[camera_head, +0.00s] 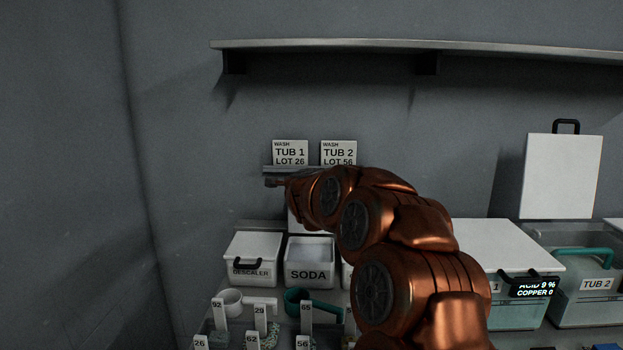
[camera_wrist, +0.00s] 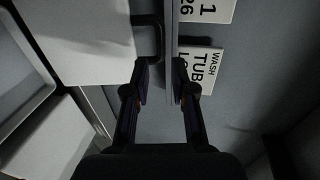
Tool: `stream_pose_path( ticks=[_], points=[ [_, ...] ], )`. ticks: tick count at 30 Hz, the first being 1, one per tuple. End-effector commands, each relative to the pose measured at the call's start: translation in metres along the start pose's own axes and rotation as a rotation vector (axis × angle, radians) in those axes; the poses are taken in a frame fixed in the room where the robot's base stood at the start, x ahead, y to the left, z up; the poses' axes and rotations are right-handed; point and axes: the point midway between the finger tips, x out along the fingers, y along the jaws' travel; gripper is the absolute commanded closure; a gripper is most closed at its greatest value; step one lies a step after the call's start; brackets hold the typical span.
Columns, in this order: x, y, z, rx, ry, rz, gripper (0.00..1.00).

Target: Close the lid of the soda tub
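The white soda tub (camera_head: 310,262) stands open on the bench in the head view, labelled SODA. Its white lid (camera_head: 296,222) stands raised behind it, mostly hidden by my arm. In the wrist view the lid (camera_wrist: 80,40) fills the upper left, with a black handle (camera_wrist: 156,38) on its edge. My gripper (camera_head: 275,183) is near the lid's top, just below the wall cards. In the wrist view my gripper (camera_wrist: 160,78) has its fingers apart and empty. The left fingertip overlaps the handle's lower end in the picture; I cannot tell whether they touch.
The descaler tub (camera_head: 253,250) stands closed left of the soda tub. A grey ledge (camera_wrist: 170,100) runs behind the handle, under the TUB 1 (camera_head: 290,152) and TUB 2 (camera_head: 338,152) cards. Scoops and numbered tags (camera_head: 260,318) crowd the front. A shelf (camera_head: 420,46) is above.

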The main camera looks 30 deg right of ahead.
Motion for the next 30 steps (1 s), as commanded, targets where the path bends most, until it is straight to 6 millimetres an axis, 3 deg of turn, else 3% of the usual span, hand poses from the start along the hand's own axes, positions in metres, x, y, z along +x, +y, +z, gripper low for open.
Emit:
stream_pose_path(
  ticks=[8,22,30],
  points=[
    [0.017,0.000,0.002,-0.003,-0.005,0.002,0.75],
    [0.064,-0.001,0.002,-0.004,-0.004,0.001,0.75],
    [0.075,0.000,0.003,-0.004,-0.007,0.000,0.75]
  ],
)
